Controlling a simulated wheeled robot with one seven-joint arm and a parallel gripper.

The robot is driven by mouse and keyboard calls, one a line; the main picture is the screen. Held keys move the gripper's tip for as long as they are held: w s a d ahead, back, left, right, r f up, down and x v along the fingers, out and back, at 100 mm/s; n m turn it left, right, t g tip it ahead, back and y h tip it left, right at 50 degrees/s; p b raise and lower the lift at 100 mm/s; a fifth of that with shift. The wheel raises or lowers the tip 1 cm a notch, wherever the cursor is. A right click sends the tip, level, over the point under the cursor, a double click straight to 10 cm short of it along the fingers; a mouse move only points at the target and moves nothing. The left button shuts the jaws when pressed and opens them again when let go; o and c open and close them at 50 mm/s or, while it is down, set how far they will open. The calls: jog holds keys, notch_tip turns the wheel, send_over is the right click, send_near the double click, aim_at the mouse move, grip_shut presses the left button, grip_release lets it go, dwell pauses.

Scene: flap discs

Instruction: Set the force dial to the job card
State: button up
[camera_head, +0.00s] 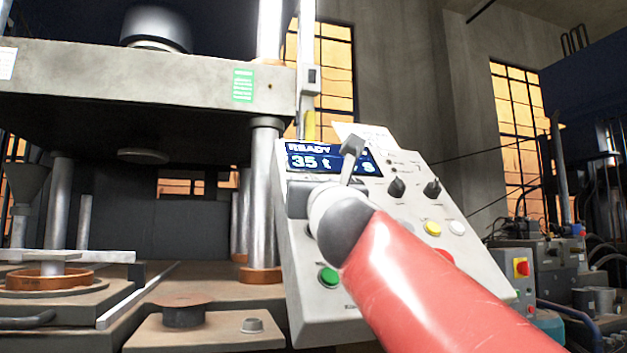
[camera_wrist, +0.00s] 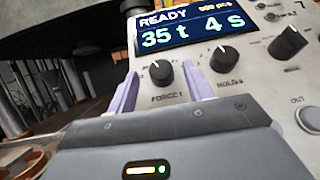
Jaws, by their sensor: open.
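The force dial (camera_wrist: 158,75) is a black knob with a white pointer mark near its top, above the label FORCE. My gripper (camera_wrist: 160,67) is open, one pale purple finger at each side of this dial in the wrist view; gaps show, and I cannot tell its depth. In the head view my arm and gripper hide the dial. The display (camera_wrist: 193,25) reads READY, 35 t and 4 s. A white card (camera_head: 362,132) stands behind the top of the control panel (camera_head: 330,318); its writing is too small to read.
The hold dial (camera_wrist: 224,61) sits close to the right finger, with another black knob (camera_wrist: 289,42) beyond it. Yellow (camera_head: 432,228), white (camera_head: 457,227) and green (camera_head: 328,277) buttons are on the panel. The press column (camera_head: 265,190) stands just left.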

jog(key=shift+w+r, duration=0.15)
jog(key=shift+w, duration=0.2)
jog(key=c, duration=1)
jog(key=shift+o, duration=0.2)
jog(key=shift+s+a+r+n+y+p, duration=0.1)
jog(key=shift+r+n+y+p, duration=0.25)
jog(key=shift+n+y+p, duration=0.35)
jog(key=shift+n+y, duration=0.4)
jog(key=shift+y, duration=0.1)
jog(key=shift+d+f+n+g+y, duration=0.15)
jog(key=shift+n+g+y, duration=0.15)
jog(key=shift+n+y, duration=0.25)
jog(key=shift+d+n+g+y, duration=0.1)
jog(key=shift+n+g+y, duration=0.2)
jog(key=shift+n+y, duration=0.25)
jog(key=shift+f+n+y, duration=0.2)
jog(key=shift+n+y, duration=0.1)
jog(key=shift+n, duration=0.1)
